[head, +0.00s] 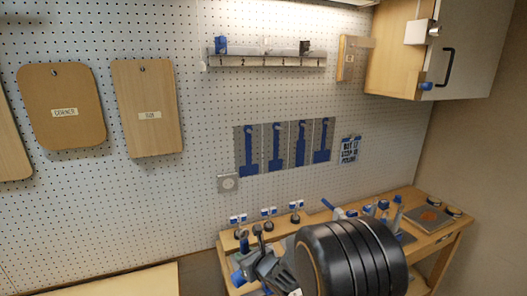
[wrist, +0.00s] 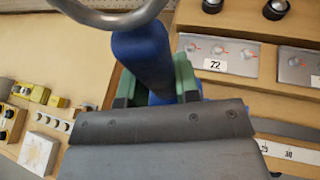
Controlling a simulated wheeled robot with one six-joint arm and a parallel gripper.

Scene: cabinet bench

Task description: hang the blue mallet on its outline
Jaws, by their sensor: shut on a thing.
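In the wrist view, my gripper (wrist: 155,85) has green fingers closed on both sides of a blue handle (wrist: 143,55), which I take to be the blue mallet's. A grey metal ring shows at the handle's upper end; the mallet's head cannot be made out. In the head view, my gripper is low at the bench, largely hidden by my black arm. Tool outlines (head: 277,146) in blue on grey panels are on the pegboard, above and behind the bench. Several stand side by side; which is the mallet's is too small to tell.
The wooden bench (head: 425,206) holds several blue-and-white items and a square plate (head: 433,217). A numbered shelf (head: 267,60) and hanging boards (head: 62,105) are on the pegboard. A cabinet (head: 395,48) juts out at upper right. The space before the outlines looks clear.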

